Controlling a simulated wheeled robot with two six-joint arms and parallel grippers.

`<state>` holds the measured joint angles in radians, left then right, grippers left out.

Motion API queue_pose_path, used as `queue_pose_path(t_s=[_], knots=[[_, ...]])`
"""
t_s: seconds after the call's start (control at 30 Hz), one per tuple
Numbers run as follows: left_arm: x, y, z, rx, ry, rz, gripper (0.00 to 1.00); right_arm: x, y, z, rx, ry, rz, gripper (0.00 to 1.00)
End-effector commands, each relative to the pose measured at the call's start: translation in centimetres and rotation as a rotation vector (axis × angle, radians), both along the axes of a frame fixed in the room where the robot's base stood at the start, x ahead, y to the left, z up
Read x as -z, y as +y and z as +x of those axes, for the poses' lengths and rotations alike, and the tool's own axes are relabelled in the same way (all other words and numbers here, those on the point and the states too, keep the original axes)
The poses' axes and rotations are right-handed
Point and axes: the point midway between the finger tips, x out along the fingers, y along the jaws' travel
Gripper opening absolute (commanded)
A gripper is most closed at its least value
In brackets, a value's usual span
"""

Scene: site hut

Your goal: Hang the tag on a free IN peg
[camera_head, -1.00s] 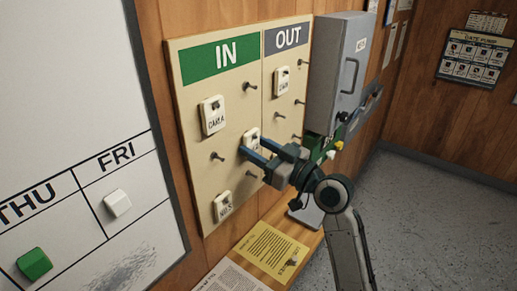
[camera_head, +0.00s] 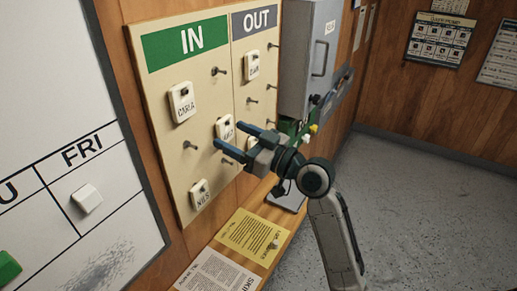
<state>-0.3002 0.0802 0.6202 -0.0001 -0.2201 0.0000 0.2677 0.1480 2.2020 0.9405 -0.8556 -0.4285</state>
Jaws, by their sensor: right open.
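The board has a green IN column (camera_head: 160,98) and a grey OUT column on the right. A white tag (camera_head: 226,124) hangs on the IN side, its lower part partly hidden by my right gripper (camera_head: 229,136). That gripper is open, its two fingers pointing at the board around the tag's lower part; I cannot tell whether they touch it. Other IN tags are the upper-left one (camera_head: 182,106) and the NILS tag (camera_head: 200,198). Bare IN pegs show at upper right (camera_head: 217,71), middle left (camera_head: 188,145) and lower right (camera_head: 227,161). My left gripper is out of view.
One tag (camera_head: 252,68) hangs on the OUT side, with bare pegs around it. A grey cabinet (camera_head: 312,60) stands out from the wall on the right. A ledge below the board holds a yellow sheet (camera_head: 252,234) and a white sheet (camera_head: 218,275). A whiteboard (camera_head: 125,215) is at left.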

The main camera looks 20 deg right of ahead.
Motion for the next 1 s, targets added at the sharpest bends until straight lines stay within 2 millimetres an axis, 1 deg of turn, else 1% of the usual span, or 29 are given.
queue_pose_path(t_s=[0.03, 0.1, 0.5, 0.73, 1.0], knots=[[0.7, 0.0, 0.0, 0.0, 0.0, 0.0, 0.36, 0.5, -0.5, -0.6, 0.001, -0.002, -0.007, 0.68], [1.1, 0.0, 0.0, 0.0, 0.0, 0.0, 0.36, 0.7, -1.1, -1.4, 0.001, -0.002, -0.007, 0.68], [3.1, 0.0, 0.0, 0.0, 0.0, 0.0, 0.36, 1.4, -4.2, -5.5, -0.001, -0.001, -0.007, 0.68], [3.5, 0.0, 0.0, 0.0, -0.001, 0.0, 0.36, 1.5, -5.3, -6.8, 0.002, -0.001, -0.004, 0.68], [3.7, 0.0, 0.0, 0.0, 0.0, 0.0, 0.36, 1.4, -5.6, -7.3, -0.002, -0.002, 0.0, 0.68]])
